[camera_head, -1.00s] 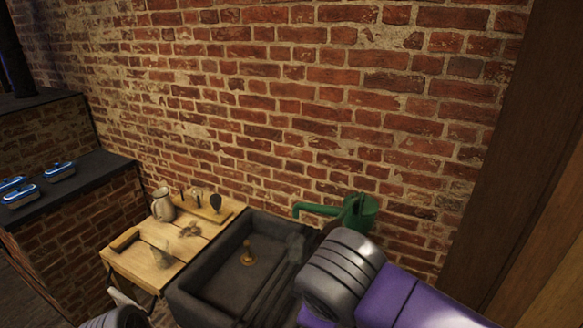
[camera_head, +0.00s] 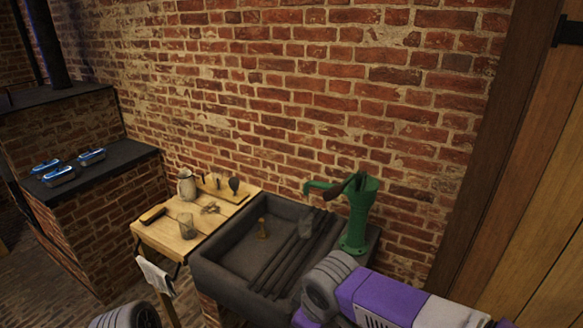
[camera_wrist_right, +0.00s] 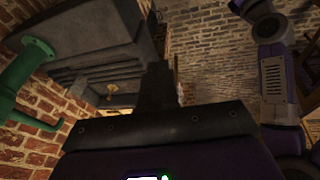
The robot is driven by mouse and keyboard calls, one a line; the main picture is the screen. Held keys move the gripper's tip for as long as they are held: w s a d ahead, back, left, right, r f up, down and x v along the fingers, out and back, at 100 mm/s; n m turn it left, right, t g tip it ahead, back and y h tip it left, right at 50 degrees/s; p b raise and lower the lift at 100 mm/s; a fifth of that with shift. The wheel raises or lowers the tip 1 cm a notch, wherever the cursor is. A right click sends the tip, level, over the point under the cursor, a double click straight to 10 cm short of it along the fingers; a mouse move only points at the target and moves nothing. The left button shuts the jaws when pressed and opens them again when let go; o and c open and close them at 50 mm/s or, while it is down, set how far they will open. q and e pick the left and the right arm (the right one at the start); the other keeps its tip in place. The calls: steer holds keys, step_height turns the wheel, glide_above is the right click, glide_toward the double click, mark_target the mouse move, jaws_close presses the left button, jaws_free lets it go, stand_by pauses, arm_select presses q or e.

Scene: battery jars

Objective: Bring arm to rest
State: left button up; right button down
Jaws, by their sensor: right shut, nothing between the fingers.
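My right arm (camera_head: 395,300), purple and grey, comes in from the lower right of the head view, in front of the sink and the green pump. Its gripper (camera_wrist_right: 157,85) shows in the right wrist view as dark fingers pressed together, shut and empty. Part of the dark basin shows beyond the fingers there. I cannot make out the right gripper in the head view. A rounded grey link of my left arm (camera_head: 125,316) shows at the bottom left edge. My left gripper is out of view.
A dark stone sink (camera_head: 222,272) stands against the brick wall, with a green hand pump (camera_head: 357,215) at its right. A wooden table (camera_head: 165,236) at its left holds a jug (camera_head: 187,185) and a glass (camera_head: 187,226). Several blue-lidded jars (camera_head: 92,156) sit on a dark ledge (camera_head: 125,154).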

step_height(320, 180, down, 23)
steer(key=s+m+g+y, duration=0.1)
steer(key=m+g+y, duration=0.2)
steer(key=m, duration=0.3)
steer(key=s+d+f+m, duration=0.3)
steer(key=s+f, duration=0.3)
steer(key=f, duration=0.2)
steer(key=s+d+f+m, duration=0.3)
steer(key=s+f+m, duration=0.2)
steer(key=f, duration=0.3)
steer(key=shift+s+d+t, duration=0.15)
steer(key=shift+s+t, duration=0.15)
steer(key=shift+s, duration=0.15)
